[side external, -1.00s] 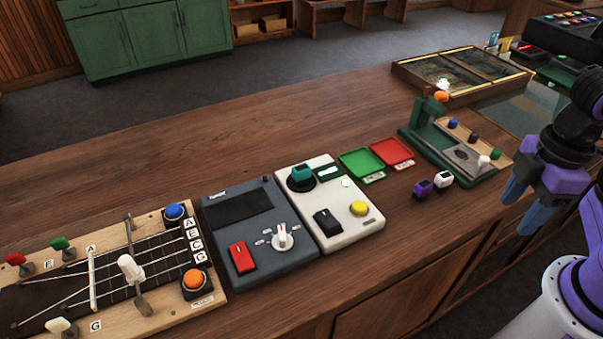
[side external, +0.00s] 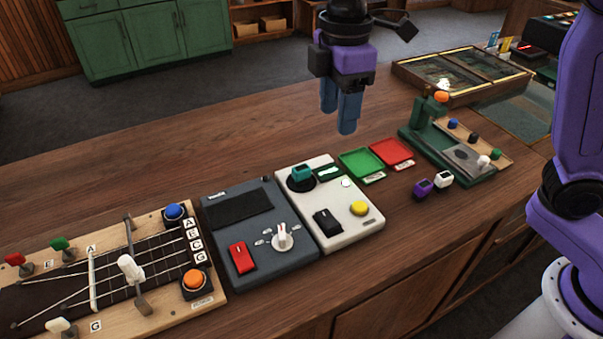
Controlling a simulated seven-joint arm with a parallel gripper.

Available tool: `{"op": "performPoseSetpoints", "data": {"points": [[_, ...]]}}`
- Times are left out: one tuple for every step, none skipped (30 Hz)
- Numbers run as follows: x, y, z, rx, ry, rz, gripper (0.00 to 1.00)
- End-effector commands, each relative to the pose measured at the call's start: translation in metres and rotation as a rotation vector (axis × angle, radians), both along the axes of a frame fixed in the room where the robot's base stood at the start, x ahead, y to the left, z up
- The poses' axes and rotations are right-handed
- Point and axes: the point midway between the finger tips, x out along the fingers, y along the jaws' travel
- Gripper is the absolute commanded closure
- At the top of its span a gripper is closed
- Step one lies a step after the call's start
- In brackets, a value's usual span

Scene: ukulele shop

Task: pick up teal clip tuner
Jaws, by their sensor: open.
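The teal clip tuner (side external: 302,174) is a small teal block. It sits upright on a round black pad at the back left of the white box (side external: 343,226). My gripper (side external: 340,120) hangs above the counter, up and to the right of the tuner in the picture, with its blue fingers pointing down. It is open, with nothing between the fingers, and it is apart from the tuner. The tuner is in plain view.
A dark grey box (side external: 228,254) stands left of the white box. Green (side external: 361,163) and red (side external: 392,152) trays lie to the right. Purple (side external: 423,188) and white (side external: 443,179) clips stand near the green press (side external: 430,135). The counter behind is clear.

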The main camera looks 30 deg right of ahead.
Motion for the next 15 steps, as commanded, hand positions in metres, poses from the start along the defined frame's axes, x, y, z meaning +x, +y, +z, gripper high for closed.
{"op": "performPoseSetpoints", "data": {"points": [[0.012,0.01,0.003,0.0,0.0,0.017,0.46],[0.017,0.014,0.004,-0.002,0.001,0.028,0.46],[0.025,0.018,0.007,-0.002,0.001,0.041,0.46],[0.029,0.022,0.008,-0.003,0.002,0.052,0.46],[0.034,0.025,0.009,-0.003,0.002,0.061,0.46],[0.039,0.028,0.011,-0.004,0.003,0.072,0.46],[0.042,0.029,0.012,-0.003,0.002,0.079,0.46],[0.045,0.031,0.012,-0.004,0.003,0.085,0.46],[0.048,0.033,0.013,-0.004,0.003,0.092,0.46],[0.05,0.034,0.014,-0.004,0.003,0.097,0.46],[0.051,0.034,0.015,-0.004,0.003,0.1,0.46],[0.053,0.035,0.014,-0.005,0.004,0.102,0.46],[0.053,0.035,0.013,-0.006,0.005,0.103,0.46],[0.054,0.035,0.012,-0.006,0.005,0.105,0.46],[0.054,0.035,0.008,-0.007,0.006,0.106,0.46]]}}
